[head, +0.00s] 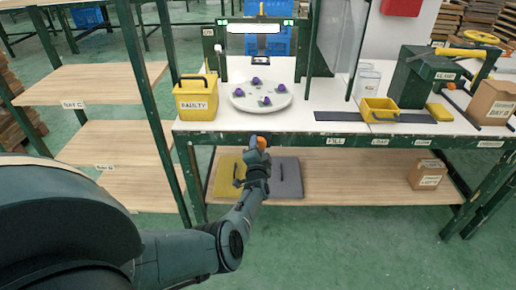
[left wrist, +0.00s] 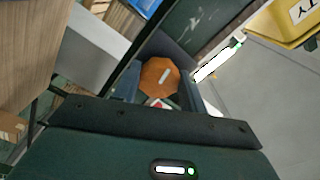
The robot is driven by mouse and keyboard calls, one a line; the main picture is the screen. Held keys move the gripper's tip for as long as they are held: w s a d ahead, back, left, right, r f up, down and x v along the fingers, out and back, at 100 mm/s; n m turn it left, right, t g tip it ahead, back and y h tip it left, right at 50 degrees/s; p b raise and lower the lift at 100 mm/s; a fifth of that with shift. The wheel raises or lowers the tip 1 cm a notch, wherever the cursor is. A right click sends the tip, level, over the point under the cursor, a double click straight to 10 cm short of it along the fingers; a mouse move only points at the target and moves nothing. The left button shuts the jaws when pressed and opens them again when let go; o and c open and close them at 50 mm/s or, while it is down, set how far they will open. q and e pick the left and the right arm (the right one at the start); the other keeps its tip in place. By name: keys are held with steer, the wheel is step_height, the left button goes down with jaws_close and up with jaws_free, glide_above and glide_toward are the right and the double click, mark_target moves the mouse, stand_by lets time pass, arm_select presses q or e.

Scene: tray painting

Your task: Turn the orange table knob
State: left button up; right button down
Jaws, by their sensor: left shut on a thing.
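The orange table knob (head: 262,143) sits at the front edge of the white worktable, below the round tray. In the left wrist view the knob (left wrist: 160,77) is an orange many-sided disc with a pale bar mark running at a slant. My left gripper (head: 260,150) reaches up to it from below and is shut on it. In the left wrist view the dark fingers of my left gripper (left wrist: 158,88) stand on either side of the knob. Part of the knob is hidden behind the gripper in the head view. My right gripper is not in view.
A round white tray (head: 239,100) with several purple pieces lies behind the knob. A yellow FAULTY bin (head: 195,104) stands to its left and a small yellow bin (head: 378,113) to its right. A wooden shelf rack (head: 95,85) stands at the left. Green floor is open in front.

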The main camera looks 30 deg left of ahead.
arm_select(q)
steer(key=shift+r+m, duration=0.15)
steer(key=shift+m, duration=1.05)
steer(key=o, duration=1)
